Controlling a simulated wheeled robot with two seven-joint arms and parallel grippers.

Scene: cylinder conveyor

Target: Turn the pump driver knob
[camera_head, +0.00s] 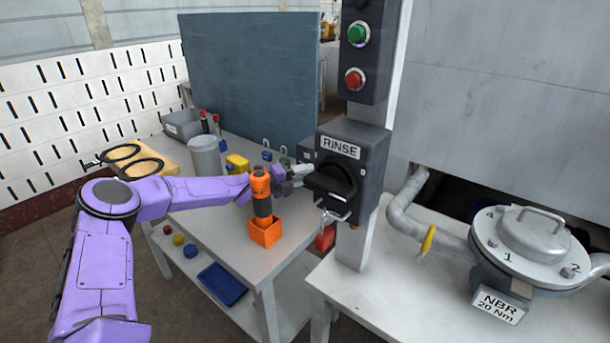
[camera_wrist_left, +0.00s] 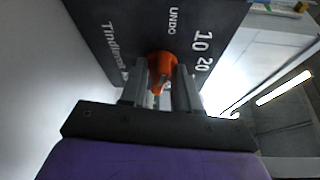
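A dark grey box labelled RINSE (camera_head: 342,148) is fixed to a white post and has a large black knob (camera_head: 330,183) on its front. In the left wrist view, an orange knob (camera_wrist_left: 162,64) stands on a dark panel (camera_wrist_left: 150,28) marked UNDO, 10 and 20. My left gripper's fingers (camera_wrist_left: 162,86) lie on either side of the orange knob; I cannot tell whether they touch it. My right gripper is out of view.
The orange-and-black tool (camera_head: 262,195) stands upright in an orange holder (camera_head: 265,232) at the table's edge. A control box with a green button (camera_head: 358,34) and a red button is above. A metal pump (camera_head: 530,240) stands at right. Several small items lie at the table's back.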

